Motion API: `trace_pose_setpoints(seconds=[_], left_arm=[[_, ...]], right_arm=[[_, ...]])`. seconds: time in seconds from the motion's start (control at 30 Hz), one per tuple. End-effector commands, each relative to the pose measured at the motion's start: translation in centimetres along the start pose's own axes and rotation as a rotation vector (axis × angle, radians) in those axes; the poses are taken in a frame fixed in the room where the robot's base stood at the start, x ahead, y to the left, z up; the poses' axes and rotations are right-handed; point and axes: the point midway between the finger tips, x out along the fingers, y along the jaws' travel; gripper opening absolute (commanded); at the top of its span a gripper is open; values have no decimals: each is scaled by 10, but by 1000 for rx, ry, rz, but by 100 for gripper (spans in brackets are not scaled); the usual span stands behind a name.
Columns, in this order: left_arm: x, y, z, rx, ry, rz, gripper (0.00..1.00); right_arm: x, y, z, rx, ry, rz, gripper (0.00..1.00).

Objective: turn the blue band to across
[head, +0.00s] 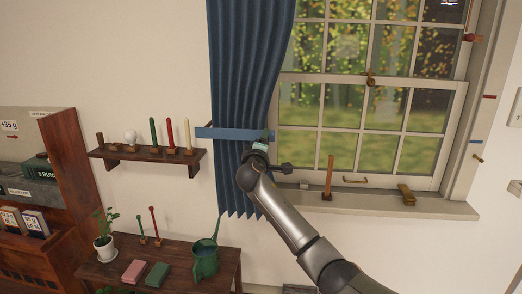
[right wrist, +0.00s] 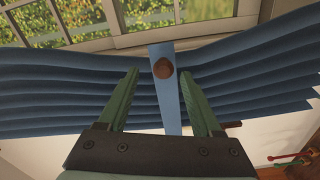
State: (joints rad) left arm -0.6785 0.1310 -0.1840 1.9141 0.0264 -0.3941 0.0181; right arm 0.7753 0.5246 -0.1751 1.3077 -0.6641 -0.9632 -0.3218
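The blue band (head: 232,133) lies roughly level across the front of the blue curtain (head: 243,60) in the head view, its left end sticking out past the curtain's edge. In the right wrist view the band (right wrist: 168,100) runs up the picture and has a round brown knob (right wrist: 163,68) near its far end. My right gripper (right wrist: 160,75) is open, with one green finger on each side of the band and the knob beyond or between the tips. I cannot tell whether they touch. In the head view my right gripper (head: 265,142) is at the band's right end. My left gripper is not in view.
A window (head: 370,100) with a sill (head: 380,205) is right of the curtain. A wooden wall shelf (head: 150,155) with candles is left. Below stands a low table (head: 180,262) with a green watering can (head: 205,260) and books. A bookcase (head: 75,160) is far left.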

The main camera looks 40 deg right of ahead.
Motion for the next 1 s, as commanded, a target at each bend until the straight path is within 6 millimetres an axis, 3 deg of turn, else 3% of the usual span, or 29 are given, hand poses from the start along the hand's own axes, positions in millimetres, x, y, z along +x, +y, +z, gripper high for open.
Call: trace_pose_setpoints(seconds=[0.2,0.4,1.0], left_arm=[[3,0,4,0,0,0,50],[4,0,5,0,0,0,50],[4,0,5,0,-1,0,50]], right_arm=[[-29,-1,0,2,1,0,66],[-43,0,0,1,0,0,66],[-46,0,0,1,-1,0,66]])
